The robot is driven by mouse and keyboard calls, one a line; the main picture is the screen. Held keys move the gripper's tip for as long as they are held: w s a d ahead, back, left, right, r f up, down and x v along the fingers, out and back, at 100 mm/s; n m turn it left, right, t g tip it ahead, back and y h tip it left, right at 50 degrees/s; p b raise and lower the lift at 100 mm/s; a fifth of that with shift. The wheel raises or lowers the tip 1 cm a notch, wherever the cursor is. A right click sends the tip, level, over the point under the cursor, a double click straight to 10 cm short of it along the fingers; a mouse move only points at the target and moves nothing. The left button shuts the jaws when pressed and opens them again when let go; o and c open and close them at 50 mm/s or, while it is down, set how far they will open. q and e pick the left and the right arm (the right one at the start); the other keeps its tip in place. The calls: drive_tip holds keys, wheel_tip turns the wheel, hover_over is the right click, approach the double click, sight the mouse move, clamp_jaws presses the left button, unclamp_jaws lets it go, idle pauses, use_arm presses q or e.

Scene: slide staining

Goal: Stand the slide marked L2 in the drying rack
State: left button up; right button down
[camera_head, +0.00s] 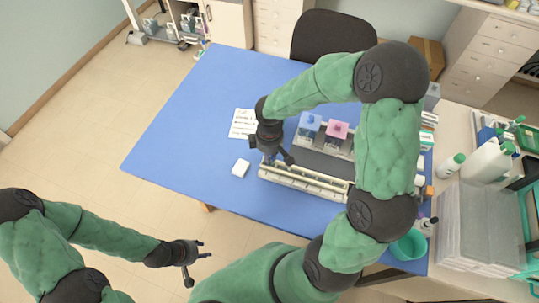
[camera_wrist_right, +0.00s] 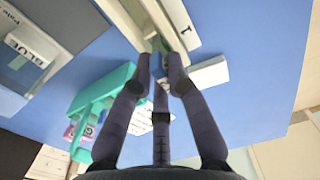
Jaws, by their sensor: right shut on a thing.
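The cream drying rack (camera_head: 305,184) lies along the front of the blue table in the head view. Its end, with a dark mark on it, shows at the top of the right wrist view (camera_wrist_right: 182,18). My right gripper (camera_head: 277,160) is at the rack's left end. I cannot tell whether the slide touches the rack. My left gripper (camera_head: 202,262) is open and empty, off the table's front edge.
A white block (camera_head: 241,168) lies left of the rack. A paper sheet (camera_head: 243,123) lies behind it. Blue (camera_head: 309,125) and pink (camera_head: 337,131) jars stand behind the rack. A teal frame (camera_wrist_right: 105,90) shows in the wrist view. The table's left side is clear.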

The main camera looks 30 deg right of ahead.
drive_tip(key=c, duration=1.1)
unclamp_jaws()
drive_tip(key=shift+c, duration=0.2)
wheel_tip(320, 180, up, 12)
